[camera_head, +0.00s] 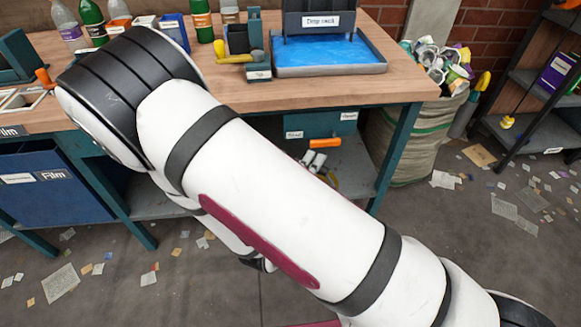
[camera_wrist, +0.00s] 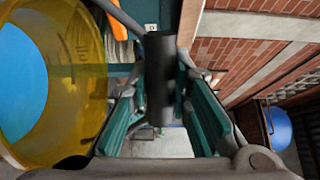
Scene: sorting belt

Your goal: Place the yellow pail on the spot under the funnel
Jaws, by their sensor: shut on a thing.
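The yellow pail (camera_wrist: 62,45) fills the left of the wrist view, see-through and tilted, with something blue showing inside its ring. A thin grey bar runs from near it to a dark cylinder, which looks like the grip of its handle (camera_wrist: 160,65). My gripper (camera_wrist: 160,88) has its teal fingers on both sides of this grip and is shut on it. In the head view my arm covers the middle, and neither my gripper nor the pail shows. I cannot make out the funnel or the spot under it in either view.
A workbench (camera_head: 290,95) holds bottles (camera_head: 203,20) and a blue tray (camera_head: 335,70) under a "Drop mesh" sign. A blue film bin (camera_head: 50,185) is below left. A full sack (camera_head: 425,135) and shelf (camera_head: 525,130) stand right. Scraps litter the floor.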

